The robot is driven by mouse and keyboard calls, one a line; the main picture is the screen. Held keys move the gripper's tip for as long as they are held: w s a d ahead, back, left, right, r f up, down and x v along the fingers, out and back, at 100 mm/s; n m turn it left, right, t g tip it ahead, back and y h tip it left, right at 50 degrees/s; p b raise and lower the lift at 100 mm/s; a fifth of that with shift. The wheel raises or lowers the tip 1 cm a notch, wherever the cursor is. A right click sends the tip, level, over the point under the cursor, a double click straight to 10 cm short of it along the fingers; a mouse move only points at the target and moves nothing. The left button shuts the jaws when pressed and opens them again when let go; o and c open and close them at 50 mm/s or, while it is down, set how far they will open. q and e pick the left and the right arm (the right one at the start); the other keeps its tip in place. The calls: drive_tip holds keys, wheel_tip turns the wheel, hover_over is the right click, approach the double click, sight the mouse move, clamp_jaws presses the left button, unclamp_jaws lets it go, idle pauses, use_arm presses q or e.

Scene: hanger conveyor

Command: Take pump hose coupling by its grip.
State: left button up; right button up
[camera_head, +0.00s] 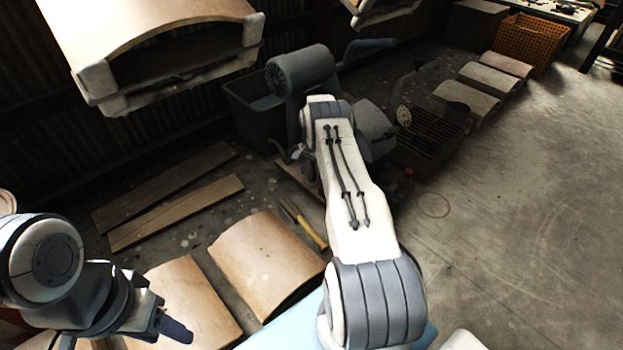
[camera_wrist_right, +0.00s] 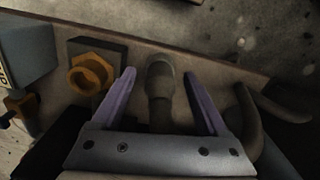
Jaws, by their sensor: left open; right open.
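In the right wrist view, a dull grey-brown rounded stub (camera_wrist_right: 160,88) with a wider knobbed end stands between the two purple fingers of my right gripper (camera_wrist_right: 159,76). The fingers are open, one on each side, with a visible gap to the stub. It looks like the grip of the pump hose coupling, but I cannot tell for sure. Left of it is an orange-brown hexagonal fitting (camera_wrist_right: 90,74) on a dark block. My left gripper (camera_head: 172,325) is open and empty at the lower left.
A curved dark pipe (camera_wrist_right: 247,120) lies just right of the right fingers. In the head view, a grey motor-like machine (camera_head: 303,68) stands beyond my right arm. Curved wooden panels (camera_head: 265,262) and planks (camera_head: 178,212) lie on the left floor. The right floor is clear.

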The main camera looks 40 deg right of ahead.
clamp_jaws()
drive_tip(key=shift+r, duration=0.2)
drive_tip(key=shift+r+p, duration=0.6)
drive_tip(key=shift+p, duration=0.05)
drive_tip(key=r+p, duration=0.1)
drive_tip(key=r, duration=0.1)
drive_tip(key=r+p, duration=0.2)
drive_tip(key=shift+s+d, duration=0.15)
drive_tip(key=shift+s, duration=0.25)
drive_tip(key=s+d+r+p, duration=0.3)
drive_tip(key=s+r+p, duration=0.2)
drive_tip(key=s, duration=0.5)
drive_tip(key=shift+s+d+r+p, duration=0.15)
drive_tip(key=shift+d+r+p, duration=0.1)
drive_tip(key=shift+p, duration=0.9)
